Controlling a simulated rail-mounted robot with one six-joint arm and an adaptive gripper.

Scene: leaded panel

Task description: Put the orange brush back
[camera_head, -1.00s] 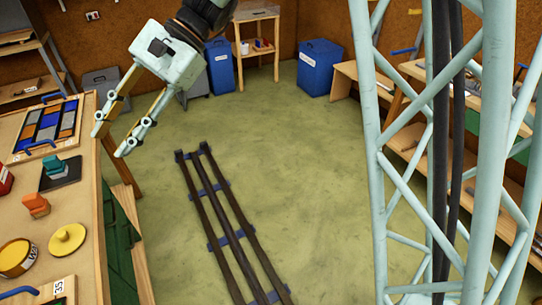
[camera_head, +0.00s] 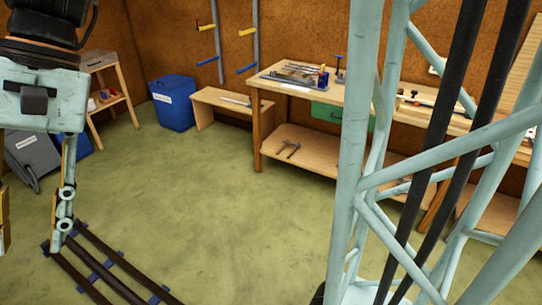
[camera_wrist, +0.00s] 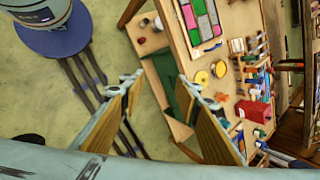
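The orange brush looks like a small orange shape (camera_wrist: 222,97) on the wooden bench (camera_wrist: 168,50) in the wrist view. It lies beyond my right finger, near two yellow round items (camera_wrist: 202,77), and is too small to show detail. The bench is out of the head view now. My gripper (camera_wrist: 160,78) is open and empty, with its two fingers apart above the floor near the bench edge. In the head view it is partly cut off at the left edge (camera_head: 35,235).
A red box (camera_wrist: 253,110) and a pink and green tray (camera_wrist: 198,22) are on the bench. Dark floor rails (camera_head: 110,268) run below my gripper. A blue bin (camera_head: 172,103) and a workbench (camera_head: 300,92) stand at the back. The middle floor is clear.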

